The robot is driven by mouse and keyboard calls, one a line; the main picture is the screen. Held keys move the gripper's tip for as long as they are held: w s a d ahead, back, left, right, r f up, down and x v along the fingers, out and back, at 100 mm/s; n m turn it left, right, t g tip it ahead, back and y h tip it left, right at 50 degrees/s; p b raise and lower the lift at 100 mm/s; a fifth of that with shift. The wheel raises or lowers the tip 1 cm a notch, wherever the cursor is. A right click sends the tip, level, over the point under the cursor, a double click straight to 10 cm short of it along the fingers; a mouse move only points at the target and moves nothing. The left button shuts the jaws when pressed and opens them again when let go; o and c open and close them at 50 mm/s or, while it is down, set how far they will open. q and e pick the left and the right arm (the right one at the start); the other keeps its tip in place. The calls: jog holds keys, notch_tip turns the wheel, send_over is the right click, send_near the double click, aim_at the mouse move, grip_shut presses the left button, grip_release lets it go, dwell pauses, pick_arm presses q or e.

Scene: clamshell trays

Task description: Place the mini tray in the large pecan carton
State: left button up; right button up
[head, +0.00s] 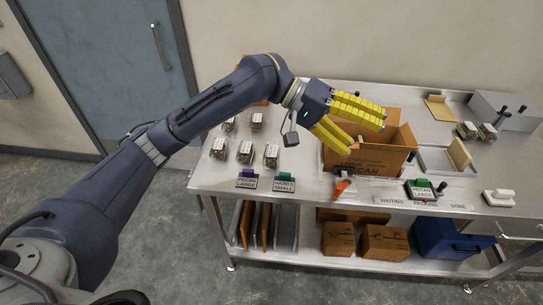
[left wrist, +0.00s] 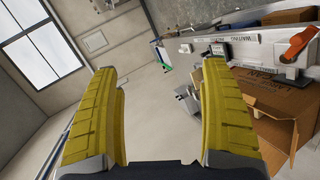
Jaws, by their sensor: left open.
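The large pecan carton (head: 385,160) stands open on the table with printing on its front, and it also shows in the left wrist view (left wrist: 277,105). My left gripper (head: 365,136) is open and empty, with its yellow fingers above the carton and partly covering its opening. I cannot tell which is the mini tray. My right gripper is out of view.
Label signs (head: 247,179) stand at the table's front left.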

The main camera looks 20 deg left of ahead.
pick_arm(q)
jog(key=w+a+f+y, duration=0.2)
jog(key=a+f+y, duration=0.15)
jog(key=f, duration=0.25)
jog(key=n+t+y, duration=0.4)
jog(key=n+y, duration=0.1)
jog(key=y, duration=0.6)
send_near(271, 152)
jog(key=shift+x, duration=1.15)
jog(key=shift+w+d+f, duration=0.1)
jog(key=shift+w+f, duration=0.05)
jog(key=shift+f, duration=0.25)
jog(key=shift+w+f, duration=0.2)
jog(key=shift+w, duration=0.1)
jog(key=shift+w+a+f, duration=0.1)
jog(key=shift+a+f, duration=0.05)
jog(key=shift+f, duration=0.4)
jog(key=shift+w+a+f, duration=0.1)
jog(key=shift+f, duration=0.45)
jog(key=shift+x, duration=2.75)
jog(key=shift+f, duration=0.2)
